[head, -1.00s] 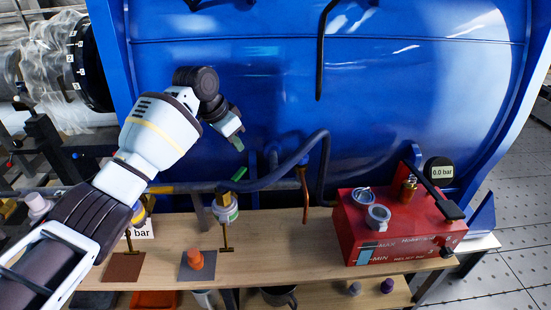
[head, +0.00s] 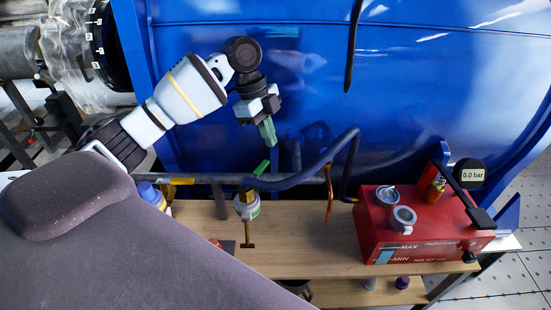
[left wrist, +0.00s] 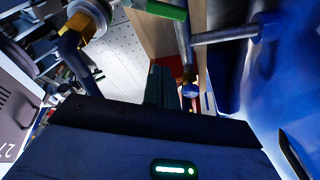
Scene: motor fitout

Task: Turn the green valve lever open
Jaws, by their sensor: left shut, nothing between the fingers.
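The green valve lever (head: 262,168) sits on the pipe above a round white-and-green fitting (head: 247,206) and slants up to the right. In the left wrist view, a green lever (left wrist: 165,10) shows at the top edge. My left gripper (head: 268,134) hangs in front of the blue tank, just above the lever in the head view, with its green fingers pointing down. The fingers are shut and empty, and a gap shows between them and the lever. The closed fingers (left wrist: 159,86) also show in the left wrist view. My right gripper is not in view.
A dark hose (head: 310,170) curves right of the lever. A red pump box (head: 410,245) with a 0.0 bar gauge (head: 471,174) stands on the wooden bench (head: 300,250). The blue tank (head: 310,80) rises close behind. My own arm covers the lower left.

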